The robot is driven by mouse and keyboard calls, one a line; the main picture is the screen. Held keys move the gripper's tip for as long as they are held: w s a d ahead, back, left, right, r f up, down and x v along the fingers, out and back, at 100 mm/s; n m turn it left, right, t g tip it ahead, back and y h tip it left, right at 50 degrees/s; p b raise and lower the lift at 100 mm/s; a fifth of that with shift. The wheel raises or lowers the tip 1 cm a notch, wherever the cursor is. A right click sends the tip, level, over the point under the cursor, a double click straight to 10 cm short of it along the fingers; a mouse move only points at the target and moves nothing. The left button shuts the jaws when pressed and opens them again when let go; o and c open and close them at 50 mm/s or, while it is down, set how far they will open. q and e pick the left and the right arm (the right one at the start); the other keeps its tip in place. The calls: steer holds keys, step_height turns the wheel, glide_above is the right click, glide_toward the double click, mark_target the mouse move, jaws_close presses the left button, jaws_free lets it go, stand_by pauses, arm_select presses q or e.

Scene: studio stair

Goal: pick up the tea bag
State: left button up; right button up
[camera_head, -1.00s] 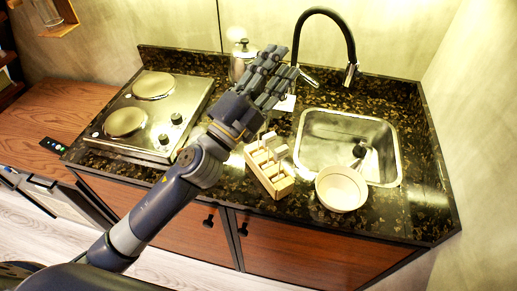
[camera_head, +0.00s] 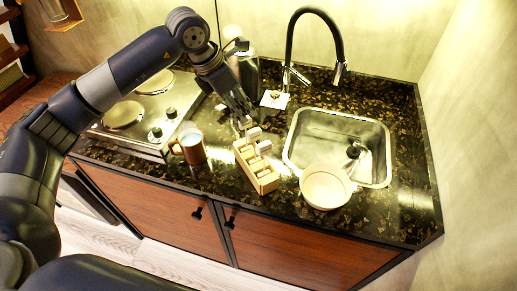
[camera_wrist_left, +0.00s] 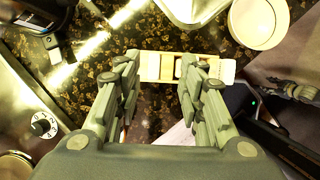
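A pale wooden box with compartments (camera_head: 262,181) stands on the dark speckled counter, left of the sink. Small whitish pieces (camera_head: 264,147), which look like tea bags or their tags, show at its back end; I cannot tell them apart clearly. My left gripper (camera_head: 242,113) points down just behind the box's back end and partly hides it. In the left wrist view the gripper (camera_wrist_left: 160,88) is open, its fingers wide apart. The box (camera_wrist_left: 151,66) shows beyond and between the fingertips, with nothing visibly held.
A mug (camera_head: 191,149) stands left of the box. A white bowl (camera_head: 326,187) sits to its right at the sink (camera_head: 298,130). A black faucet (camera_head: 290,45) rises behind. A white square (camera_head: 274,99) lies behind the gripper. A hotplate (camera_head: 152,128) is at left.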

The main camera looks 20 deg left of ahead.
mark_target(250, 125)
arm_select(q)
steer(key=f+p, duration=0.1)
steer(key=f, duration=0.1)
steer(key=w+f, duration=0.1)
steer(key=f, duration=0.1)
steer(key=shift+w+a+f+p, duration=0.15)
steer(key=shift+a+f+p, duration=0.05)
steer(key=shift+f+p, duration=0.2)
steer(key=shift+w+d+f, duration=0.1)
steer(key=shift+f, duration=0.15)
steer(key=shift+d+f+p, duration=0.15)
steer(key=shift+d+p, duration=0.1)
steer(key=shift+p, duration=0.05)
steer(key=p+x, duration=0.2)
steer(key=x, duration=0.2)
steer(key=shift+d+p, duration=0.1)
steer(key=shift+p, duration=0.2)
steer(key=shift+w+f, duration=0.15)
steer(key=shift+f, duration=0.25)
steer(key=shift+d, duration=0.1)
steer(key=shift+c, duration=0.8)
jaws_close()
